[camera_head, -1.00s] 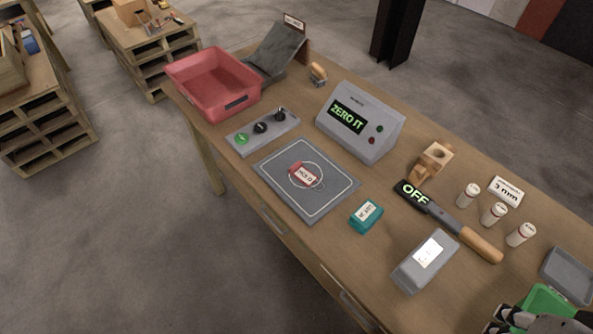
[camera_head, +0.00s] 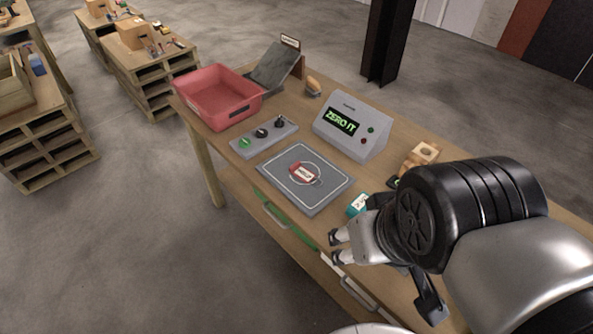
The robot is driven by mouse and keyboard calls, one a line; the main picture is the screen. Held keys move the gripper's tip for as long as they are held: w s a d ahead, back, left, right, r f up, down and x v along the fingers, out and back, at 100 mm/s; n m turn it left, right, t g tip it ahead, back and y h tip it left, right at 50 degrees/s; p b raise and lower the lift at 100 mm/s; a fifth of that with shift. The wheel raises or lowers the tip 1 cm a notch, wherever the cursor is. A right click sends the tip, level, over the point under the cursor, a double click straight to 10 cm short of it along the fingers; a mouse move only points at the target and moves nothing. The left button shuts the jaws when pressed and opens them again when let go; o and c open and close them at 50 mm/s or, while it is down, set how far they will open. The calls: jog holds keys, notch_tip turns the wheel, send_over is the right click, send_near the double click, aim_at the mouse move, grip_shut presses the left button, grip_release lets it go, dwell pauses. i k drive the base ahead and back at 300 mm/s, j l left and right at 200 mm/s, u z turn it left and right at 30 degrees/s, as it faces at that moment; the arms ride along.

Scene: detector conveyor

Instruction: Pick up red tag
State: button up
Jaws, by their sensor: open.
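My gripper (camera_head: 336,247) is open, near the front edge of the table, to the lower right of the pad and apart from the tag. Nothing shows between its fingers. My arm hides much of the right side of the table.
A teal block (camera_head: 357,204) stands between the pad and my gripper. A grey display box (camera_head: 352,127) reading "ZERO IT" stands behind the pad. A knob panel (camera_head: 263,138) and a red bin (camera_head: 216,97) are at the left. A wooden holder (camera_head: 420,156) stands right.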

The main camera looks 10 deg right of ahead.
aim_at(301, 172)
jog(key=i+j+z, duration=0.3)
jog(key=i+j, duration=0.15)
jog(key=j, duration=0.15)
jog(key=i+j+z, duration=0.3)
jog(key=j, duration=0.4)
jog(key=i+j+z, duration=0.15)
jog(key=i+j, duration=0.15)
